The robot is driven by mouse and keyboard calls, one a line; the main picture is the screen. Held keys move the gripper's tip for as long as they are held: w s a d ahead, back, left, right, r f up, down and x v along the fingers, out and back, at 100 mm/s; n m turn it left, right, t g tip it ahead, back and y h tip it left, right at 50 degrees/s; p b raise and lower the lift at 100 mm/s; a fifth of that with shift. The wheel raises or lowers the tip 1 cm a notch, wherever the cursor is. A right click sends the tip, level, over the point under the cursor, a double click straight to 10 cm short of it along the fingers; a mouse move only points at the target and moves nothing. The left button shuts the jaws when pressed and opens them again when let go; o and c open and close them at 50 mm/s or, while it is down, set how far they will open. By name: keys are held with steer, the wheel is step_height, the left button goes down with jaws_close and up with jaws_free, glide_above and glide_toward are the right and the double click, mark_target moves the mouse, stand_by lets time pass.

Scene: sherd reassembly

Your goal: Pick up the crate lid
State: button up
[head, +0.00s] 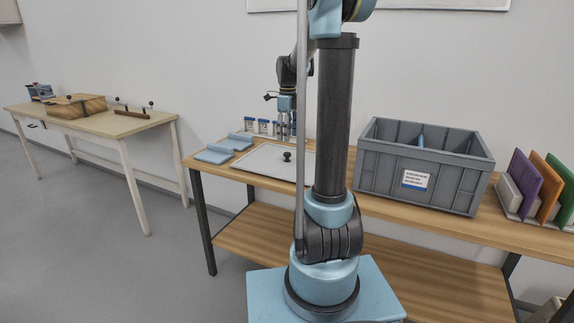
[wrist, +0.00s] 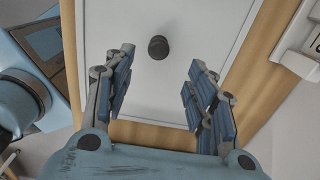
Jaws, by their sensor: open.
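In the wrist view the lid (wrist: 205,25) fills the upper middle, and the knob (wrist: 158,47) shows between and slightly beyond the fingers. My gripper (wrist: 160,62) is open and empty, its blue-padded fingers spread over the lid's near edge. In the head view my gripper (head: 286,136) points down above the back of the bench.
A grey crate (head: 385,176) with a white label stands right of the lid. Blue pads (head: 214,156) lie to its left, and small labelled containers (head: 262,126) stand behind. Coloured panels (head: 545,185) stand in a rack at far right. A separate table (head: 95,122) stands left.

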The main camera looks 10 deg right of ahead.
mark_target(287, 153)
steer(key=shift+a+f, duration=0.1)
steer(key=shift+f, duration=4.8)
jaws_close()
